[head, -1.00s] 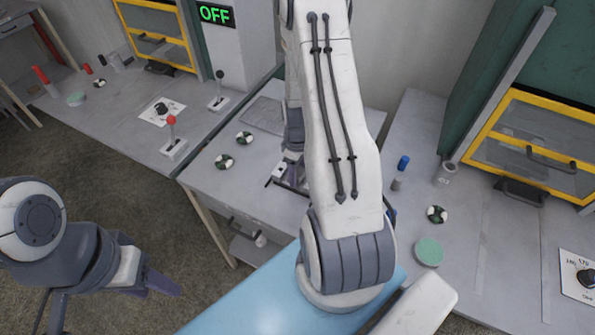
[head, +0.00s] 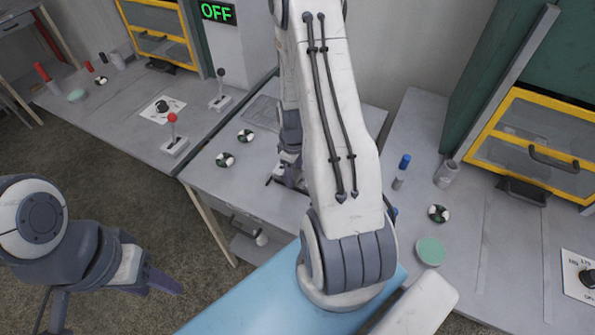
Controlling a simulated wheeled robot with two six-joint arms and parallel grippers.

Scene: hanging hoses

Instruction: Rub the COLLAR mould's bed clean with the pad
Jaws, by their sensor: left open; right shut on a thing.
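My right arm reaches over the middle table (head: 213,185), and its gripper (head: 288,175) is low over a dark-edged mould (head: 272,182) there. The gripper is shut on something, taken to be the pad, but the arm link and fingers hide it. Most of the mould and its bed is hidden too, and no COLLAR label can be read. I cannot tell whether the held thing touches the bed. My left gripper (head: 163,282) is open and empty over the floor at the lower left, away from the tables.
Two green-and-white round pieces (head: 246,136) lie on the middle table. The right bench holds a mint disc (head: 431,251), a blue-capped tube (head: 404,163), a grey cup (head: 446,174) and a yellow-framed guard (head: 535,147).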

